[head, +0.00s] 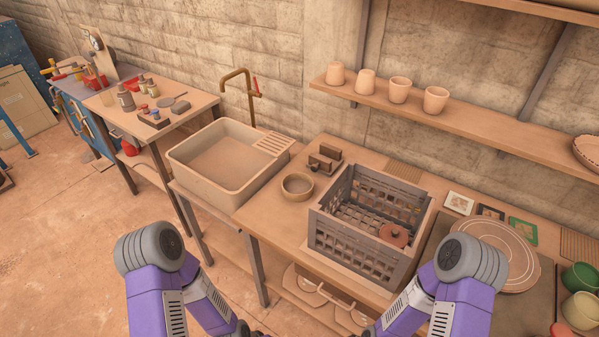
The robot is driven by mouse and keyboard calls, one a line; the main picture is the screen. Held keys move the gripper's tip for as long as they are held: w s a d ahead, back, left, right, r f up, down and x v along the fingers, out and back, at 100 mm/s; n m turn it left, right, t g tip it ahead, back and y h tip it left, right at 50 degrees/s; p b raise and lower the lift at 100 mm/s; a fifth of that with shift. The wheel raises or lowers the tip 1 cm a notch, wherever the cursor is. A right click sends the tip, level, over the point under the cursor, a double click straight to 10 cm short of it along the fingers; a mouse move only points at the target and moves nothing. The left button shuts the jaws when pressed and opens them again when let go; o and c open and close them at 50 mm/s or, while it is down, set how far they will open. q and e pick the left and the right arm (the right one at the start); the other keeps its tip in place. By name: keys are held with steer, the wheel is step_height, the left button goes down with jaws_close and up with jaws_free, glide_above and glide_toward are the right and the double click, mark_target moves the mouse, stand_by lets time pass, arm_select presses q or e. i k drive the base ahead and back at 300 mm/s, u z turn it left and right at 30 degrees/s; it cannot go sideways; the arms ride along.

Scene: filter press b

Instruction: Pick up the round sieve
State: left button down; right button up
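A small round tan vessel with a low wall and open top (297,187) stands on the wooden counter, between the sink and the grey crate. It is the likeliest round sieve, but I cannot make out any mesh in it. Nothing touches it. My two purple arms come in from the bottom left and bottom right of the head view and reach down below the counter's front. Their ends run out at the bottom edge, so neither gripper shows clearly. Both arms are well short of the vessel.
The grey slatted crate (345,246) holds a reddish round lid (396,235). A sink (215,188) with a brass tap (245,90) stands left. A small brown block-like object (325,159) sits behind the vessel. A shelf (460,118) with several cups hangs above. Round board (492,252) lies right.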

mark_target(297, 186)
steer(key=u, duration=2)
steer(key=i, duration=2.15)
steer(key=z, duration=3.1)
